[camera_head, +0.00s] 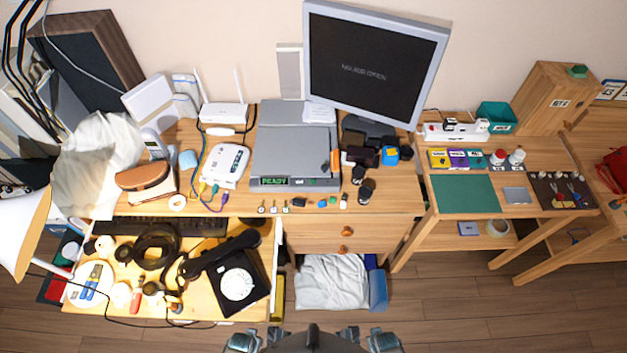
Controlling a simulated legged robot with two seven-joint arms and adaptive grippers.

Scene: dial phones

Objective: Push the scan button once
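A grey flatbed scanner (292,152) sits on the wooden desk below the monitor. Its front panel has a small dark display (273,181) with green text that reads READY. A scan button is too small to make out on the panel. My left gripper (243,341) is at the bottom edge, in front of the desk and well away from the scanner. My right gripper (383,341) is at the bottom edge, further right. Both are partly cut off, and their fingers are too small to judge. Neither touches the scanner.
A monitor (375,62) stands behind the scanner. A white router-like box (225,165) is left of it, and small dark objects (362,156) are right. Small items lie along the desk's front edge. An open drawer (195,305) with a dial phone (238,284) juts out at lower left.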

